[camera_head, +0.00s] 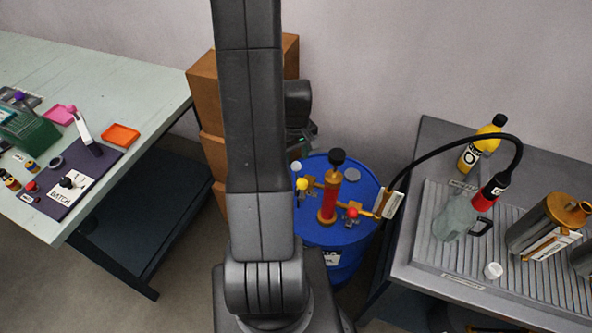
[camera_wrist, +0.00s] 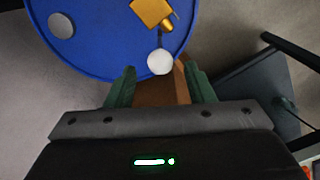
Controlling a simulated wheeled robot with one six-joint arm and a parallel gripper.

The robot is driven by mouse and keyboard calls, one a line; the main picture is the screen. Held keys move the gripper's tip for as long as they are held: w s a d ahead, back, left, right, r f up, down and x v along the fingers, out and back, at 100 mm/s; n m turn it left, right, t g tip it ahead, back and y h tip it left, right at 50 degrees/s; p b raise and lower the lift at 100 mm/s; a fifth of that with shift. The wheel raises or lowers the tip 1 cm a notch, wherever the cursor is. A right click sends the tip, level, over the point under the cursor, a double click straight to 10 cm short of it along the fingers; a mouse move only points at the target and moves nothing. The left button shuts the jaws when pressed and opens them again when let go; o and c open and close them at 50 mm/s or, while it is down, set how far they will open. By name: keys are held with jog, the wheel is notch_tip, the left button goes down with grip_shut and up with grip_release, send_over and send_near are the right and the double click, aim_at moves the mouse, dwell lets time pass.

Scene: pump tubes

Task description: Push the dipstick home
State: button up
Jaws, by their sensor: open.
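A white ball knob (camera_head: 295,166) stands at the left rim of the blue drum (camera_head: 347,238), beside the pump; it looks like the dipstick's top. In the wrist view the white knob (camera_wrist: 160,62) is just beyond my fingertips, centred between them. Its stem is hidden beneath it, so I cannot tell how far it stands out of the drum. My gripper (camera_wrist: 160,84) is open, with a green finger on each side and nothing held. In the head view my gripper (camera_head: 303,136) shows partly behind my arm, above the knob.
The red and brass pump (camera_head: 329,199) rises from the drum, with yellow (camera_head: 302,184) and red (camera_head: 352,212) knobs and a black hose (camera_head: 430,146) nearby. Brown boxes (camera_head: 290,60) stand behind. Benches flank the drum; the right one holds a jug (camera_head: 455,216) and cans.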

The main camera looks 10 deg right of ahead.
aim_at(296, 171)
jog(key=shift+s+f, duration=0.1)
jog(key=shift+f, duration=3.3)
grip_shut()
jog(key=shift+f, duration=0.1)
